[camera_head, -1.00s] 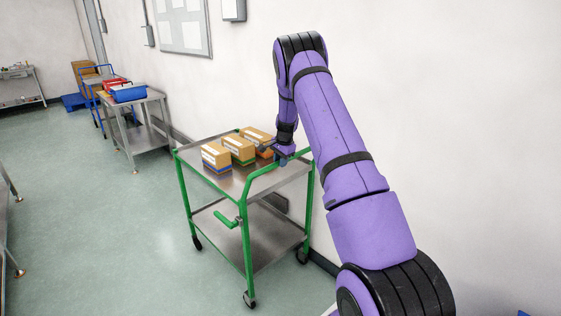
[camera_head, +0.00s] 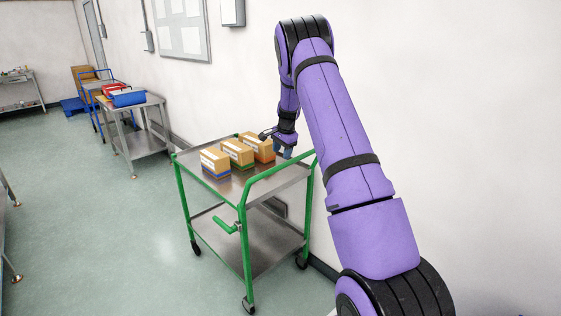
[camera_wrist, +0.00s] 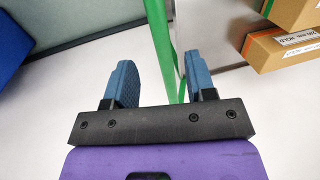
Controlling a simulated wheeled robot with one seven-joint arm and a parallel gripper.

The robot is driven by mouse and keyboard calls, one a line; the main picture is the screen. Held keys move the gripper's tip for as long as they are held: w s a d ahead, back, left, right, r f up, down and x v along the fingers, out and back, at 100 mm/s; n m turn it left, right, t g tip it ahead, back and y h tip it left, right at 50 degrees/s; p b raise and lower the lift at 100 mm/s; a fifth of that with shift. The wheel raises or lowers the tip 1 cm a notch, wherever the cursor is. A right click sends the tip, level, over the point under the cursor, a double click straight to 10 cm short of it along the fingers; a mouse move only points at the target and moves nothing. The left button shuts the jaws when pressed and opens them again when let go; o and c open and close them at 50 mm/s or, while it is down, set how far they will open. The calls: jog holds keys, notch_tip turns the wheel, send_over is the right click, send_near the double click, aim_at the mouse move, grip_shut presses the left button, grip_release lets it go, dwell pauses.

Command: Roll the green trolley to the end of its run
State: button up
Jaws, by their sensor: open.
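The green trolley (camera_head: 246,262) stands beside the wall, with a green tube frame and two grey metal shelves. Its raised push handle (camera_head: 283,167) crosses the near end. My gripper (camera_head: 284,152) is open and points down just above the handle's far part. In the wrist view a green bar of the trolley (camera_wrist: 162,45) runs between the two blue fingers of my gripper (camera_wrist: 161,82), nearer the right one. The fingers are not closed on it; I cannot tell whether they touch it.
Several cardboard boxes (camera_head: 237,152) stand on the top shelf, close to my gripper. A grey metal table (camera_head: 146,140) with a blue bin (camera_head: 129,97) stands farther along the wall. The floor (camera_head: 100,215) left of the trolley is clear.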

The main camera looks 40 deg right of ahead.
jog(key=shift+s+r, duration=0.2)
jog(key=shift+r, duration=0.7)
jog(key=shift+s+r, duration=0.15)
jog(key=shift+r, duration=0.75)
jog(key=s+a+r+n+t, duration=0.1)
jog(key=s+a+r+n, duration=0.3)
jog(key=s+a+r, duration=0.5)
jog(key=s+a+r+n+t, duration=0.1)
jog(key=s+a+r+n, duration=0.4)
jog(key=a+r, duration=0.75)
jog(key=s+a+r+n, duration=0.2)
jog(key=s+a, duration=0.2)
jog(key=s, duration=0.3)
jog(key=s+a+r+n, duration=0.1)
jog(key=s+a+r, duration=0.25)
jog(key=s, duration=0.35)
jog(key=s+a+f+n, duration=0.1)
jog(key=s+a+n, duration=0.1)
jog(key=s, duration=0.5)
jog(key=s+a+f+n+t, duration=0.1)
jog(key=s+a+f+n, duration=0.1)
jog(key=s, duration=0.6)
jog(key=shift+s+a+f+n, duration=0.15)
jog(key=shift+a+f+n, duration=0.1)
jog(key=shift+a+n, duration=0.55)
